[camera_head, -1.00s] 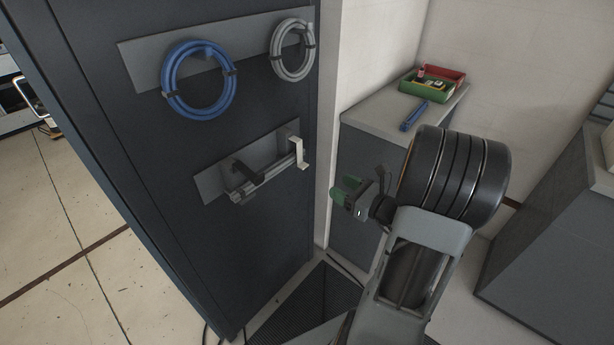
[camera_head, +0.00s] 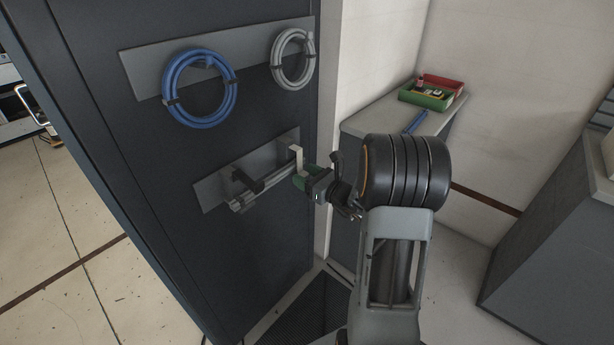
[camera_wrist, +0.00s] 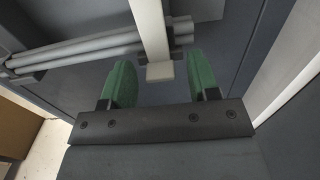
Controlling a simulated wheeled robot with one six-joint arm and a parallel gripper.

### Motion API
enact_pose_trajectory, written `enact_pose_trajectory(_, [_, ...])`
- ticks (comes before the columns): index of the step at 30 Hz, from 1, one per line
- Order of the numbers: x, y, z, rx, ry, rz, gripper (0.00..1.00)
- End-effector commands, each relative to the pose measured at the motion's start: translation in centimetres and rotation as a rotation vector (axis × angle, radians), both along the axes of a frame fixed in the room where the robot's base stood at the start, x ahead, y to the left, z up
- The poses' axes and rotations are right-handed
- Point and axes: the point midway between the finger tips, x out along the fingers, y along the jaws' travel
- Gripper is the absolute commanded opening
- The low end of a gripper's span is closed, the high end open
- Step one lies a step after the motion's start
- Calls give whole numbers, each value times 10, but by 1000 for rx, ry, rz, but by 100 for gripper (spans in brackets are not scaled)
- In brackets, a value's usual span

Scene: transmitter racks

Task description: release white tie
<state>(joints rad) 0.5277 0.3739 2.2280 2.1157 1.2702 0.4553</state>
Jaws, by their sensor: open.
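The white tie (camera_head: 296,158) is a pale strap around the right end of a grey cable bundle (camera_head: 250,198) on the dark cabinet door. In the wrist view the white tie (camera_wrist: 151,35) hangs down across the bundle (camera_wrist: 80,52) and ends in a small pale tab. My gripper (camera_head: 300,180) is at the tie. In the wrist view its two green fingers (camera_wrist: 158,82) stand open on either side of the tab, with a gap on each side. The tab lies near the fingertips, not gripped.
A blue cable coil (camera_head: 200,88) and a grey coil (camera_head: 292,60) hang above on a grey plate. A dark bracket (camera_head: 250,182) holds the bundle's left part. A side cabinet (camera_head: 375,125) at right carries red and green trays (camera_head: 430,95).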

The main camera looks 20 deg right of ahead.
Motion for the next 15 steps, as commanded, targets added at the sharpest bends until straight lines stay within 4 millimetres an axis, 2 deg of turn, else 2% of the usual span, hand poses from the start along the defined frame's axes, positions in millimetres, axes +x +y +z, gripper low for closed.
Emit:
enact_pose_trajectory(8, [1, 0, 0, 0, 0, 0, 55])
enact_pose_trajectory(15, [0, 0, 0, 0, 0, 0, 32])
